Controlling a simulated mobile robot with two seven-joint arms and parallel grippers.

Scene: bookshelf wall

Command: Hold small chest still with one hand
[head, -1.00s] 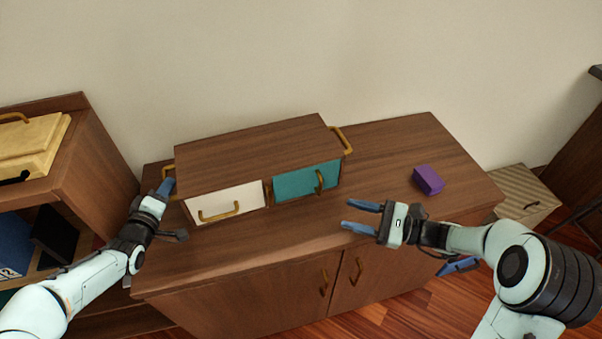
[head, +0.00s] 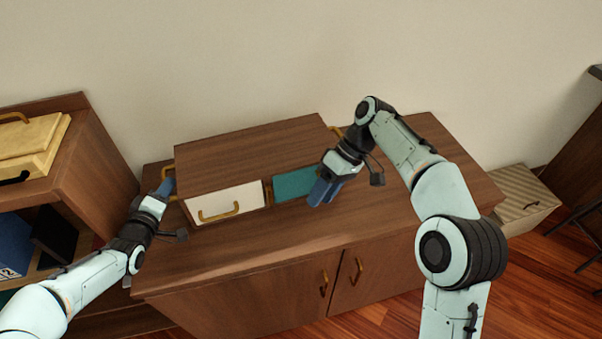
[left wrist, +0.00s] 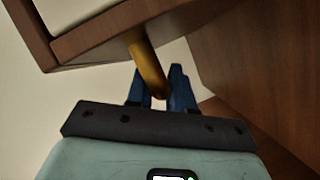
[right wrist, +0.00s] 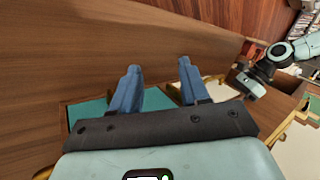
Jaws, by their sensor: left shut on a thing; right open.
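The small chest, a brown wooden box (head: 250,155), stands on a low cabinet. Its front has a white drawer (head: 222,204) on the left and a teal drawer (head: 291,186) on the right. My left gripper (head: 167,187) is at the chest's left end, shut on the brass side handle, which shows between its fingers in the left wrist view (left wrist: 147,65). My right gripper (head: 321,191) is open and empty at the right part of the teal drawer. The teal drawer's handle is hidden behind it. The teal front also shows in the right wrist view (right wrist: 154,99).
The cabinet top (head: 400,215) is bare in front of the chest. My right arm covers part of its right side. A shelf with a yellow box (head: 30,150) stands at the left. A striped box (head: 520,195) is on the floor at the right.

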